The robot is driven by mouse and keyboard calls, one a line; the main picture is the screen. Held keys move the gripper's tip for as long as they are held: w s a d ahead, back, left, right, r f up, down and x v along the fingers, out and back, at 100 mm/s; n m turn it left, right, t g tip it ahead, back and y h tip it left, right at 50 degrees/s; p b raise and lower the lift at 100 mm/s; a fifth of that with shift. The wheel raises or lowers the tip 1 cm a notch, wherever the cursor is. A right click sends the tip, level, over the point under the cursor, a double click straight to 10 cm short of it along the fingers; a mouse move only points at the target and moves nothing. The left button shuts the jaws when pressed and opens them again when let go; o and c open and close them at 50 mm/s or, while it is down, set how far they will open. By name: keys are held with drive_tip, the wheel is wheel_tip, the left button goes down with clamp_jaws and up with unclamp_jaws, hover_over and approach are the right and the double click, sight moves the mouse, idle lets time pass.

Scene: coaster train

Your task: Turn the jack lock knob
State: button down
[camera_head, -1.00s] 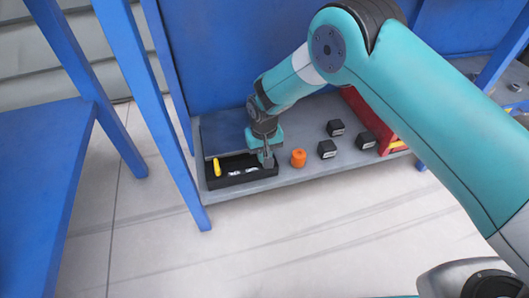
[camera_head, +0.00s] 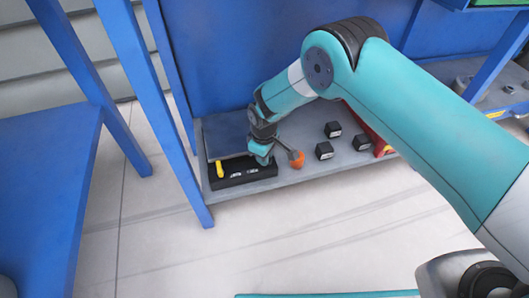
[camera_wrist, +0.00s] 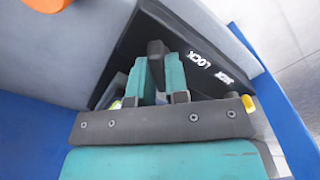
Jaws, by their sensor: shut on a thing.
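A black box (camera_head: 240,175) with white lettering stands on the grey shelf at its front left corner. In the wrist view the same black panel (camera_wrist: 235,72) reads "JACK LOCK". My gripper (camera_head: 268,160) reaches down onto the right end of the box. In the wrist view its two teal fingers (camera_wrist: 157,78) are shut on a dark upright piece, the knob (camera_wrist: 156,48), beside the lettering. The fingers and gripper body hide the knob's lower part. In the head view my gripper hides the knob.
A yellow handle (camera_head: 219,169) stands at the box's left end. An orange cylinder (camera_head: 298,161) stands just right of my gripper, close to its grey bar. A blue post (camera_head: 170,130) is at the left.

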drive_tip(key=n+p, duration=0.1)
drive_tip(key=n, duration=0.5)
drive_tip(key=shift+n, duration=0.3)
drive_tip(key=n+p, duration=0.1)
drive_tip(key=n, duration=0.5)
drive_tip(key=shift+w, duration=0.1)
idle(0.3)
drive_tip(key=c, duration=1.1)
unclamp_jaws()
wheel_tip(320, 180, up, 17)
drive_tip(key=p, duration=0.6)
drive_tip(key=shift+r, duration=0.2)
drive_tip(key=shift+d, duration=0.1)
